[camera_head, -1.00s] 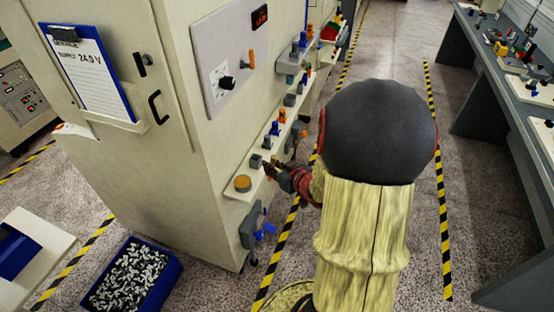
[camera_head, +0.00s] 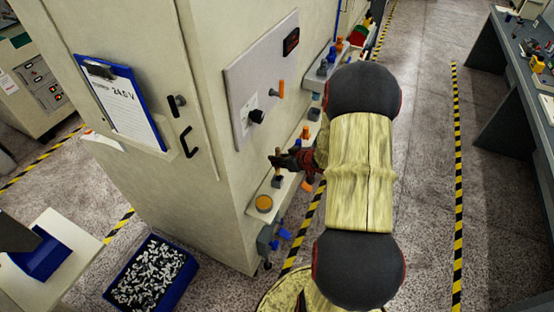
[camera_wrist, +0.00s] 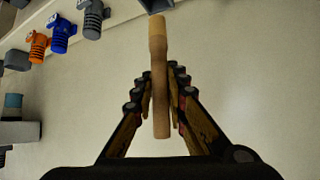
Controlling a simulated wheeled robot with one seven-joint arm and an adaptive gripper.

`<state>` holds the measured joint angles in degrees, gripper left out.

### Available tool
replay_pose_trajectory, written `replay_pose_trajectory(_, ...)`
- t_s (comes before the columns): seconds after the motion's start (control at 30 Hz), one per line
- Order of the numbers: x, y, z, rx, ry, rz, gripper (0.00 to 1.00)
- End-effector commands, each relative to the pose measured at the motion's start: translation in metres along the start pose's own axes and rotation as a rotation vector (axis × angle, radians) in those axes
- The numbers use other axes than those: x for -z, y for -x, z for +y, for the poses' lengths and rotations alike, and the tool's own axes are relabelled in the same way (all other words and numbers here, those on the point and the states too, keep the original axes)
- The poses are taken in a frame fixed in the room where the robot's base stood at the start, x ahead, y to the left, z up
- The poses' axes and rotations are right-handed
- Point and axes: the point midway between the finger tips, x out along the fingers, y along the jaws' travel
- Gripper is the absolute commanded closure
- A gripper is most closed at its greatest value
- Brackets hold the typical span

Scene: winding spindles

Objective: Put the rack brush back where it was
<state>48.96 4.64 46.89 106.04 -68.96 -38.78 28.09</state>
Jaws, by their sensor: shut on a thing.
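My gripper (camera_wrist: 159,100) is shut on a pale wooden handle (camera_wrist: 159,62), which I take to be the rack brush; no bristles can be made out. The handle stands lengthwise between the fingers and sticks out beyond them in the wrist view. In the head view my gripper (camera_head: 280,160) is beside the cabinet's side face, above the narrow ledge (camera_head: 250,212). My arm hides part of the ledge there.
A round orange-brown disc (camera_head: 264,203) sits on the ledge's near end. Blue (camera_wrist: 62,35), orange (camera_wrist: 38,46) and grey (camera_wrist: 93,20) fittings line a ledge. A blue bin (camera_head: 151,272) is on the floor. A workbench (camera_head: 510,110) stands at right.

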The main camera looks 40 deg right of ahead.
Motion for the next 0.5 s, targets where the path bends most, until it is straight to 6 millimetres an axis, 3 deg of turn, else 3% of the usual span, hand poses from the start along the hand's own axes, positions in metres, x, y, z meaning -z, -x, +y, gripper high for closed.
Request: replay_pose_trajectory(0.5,-0.034,-0.028,0.0,0.001,-0.002,0.0,1.0)
